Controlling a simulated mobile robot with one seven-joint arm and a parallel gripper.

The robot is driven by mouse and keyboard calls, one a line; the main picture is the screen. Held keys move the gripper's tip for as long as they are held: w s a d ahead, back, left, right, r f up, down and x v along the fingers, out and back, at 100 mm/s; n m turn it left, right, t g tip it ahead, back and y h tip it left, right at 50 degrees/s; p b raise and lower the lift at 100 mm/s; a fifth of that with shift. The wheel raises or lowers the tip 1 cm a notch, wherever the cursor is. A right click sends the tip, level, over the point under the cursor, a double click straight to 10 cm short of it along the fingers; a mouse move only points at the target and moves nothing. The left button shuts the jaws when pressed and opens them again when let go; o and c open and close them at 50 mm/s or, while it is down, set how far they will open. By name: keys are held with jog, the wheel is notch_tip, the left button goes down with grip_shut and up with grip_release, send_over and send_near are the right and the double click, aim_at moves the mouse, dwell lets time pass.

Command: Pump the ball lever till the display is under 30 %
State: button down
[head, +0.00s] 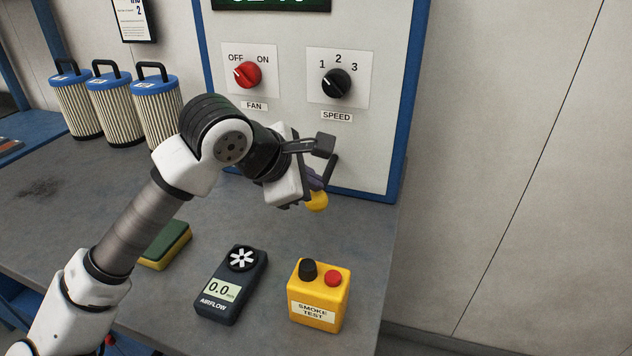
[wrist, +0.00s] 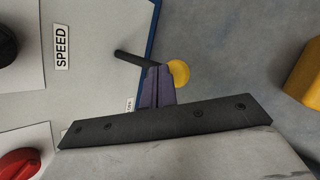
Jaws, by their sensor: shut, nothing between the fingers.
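The ball lever is a black rod on the front of the white panel, with a yellow ball (head: 317,201) at its end. The ball also shows in the wrist view (wrist: 180,73), with the rod (wrist: 136,60) running from the panel to it. My gripper (head: 317,183) is shut and empty, its dark fingertips right beside the ball end of the lever. In the wrist view the fingertips (wrist: 157,84) partly overlap the rod; I cannot tell whether they touch. The display (head: 270,4) has green digits at the panel's top, cut off by the picture edge and unreadable.
The panel (head: 290,135) carries a red FAN knob (head: 247,75) turned to OFF and a black SPEED knob (head: 336,83). On the bench stand a yellow smoke test box (head: 318,312), an airflow meter (head: 222,302) reading 0.0, a sponge (head: 165,244) and filter cartridges (head: 112,105).

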jog(key=shift+f+b, duration=1)
jog(key=shift+b, duration=0.1)
dwell(0.8)
jog(key=shift+r, duration=0.15)
dwell(0.4)
jog(key=shift+r+p, duration=1.2)
jog(key=shift+r, duration=1.35)
notch_tip(320, 180, up, 5)
jog(key=shift+p, duration=1.2)
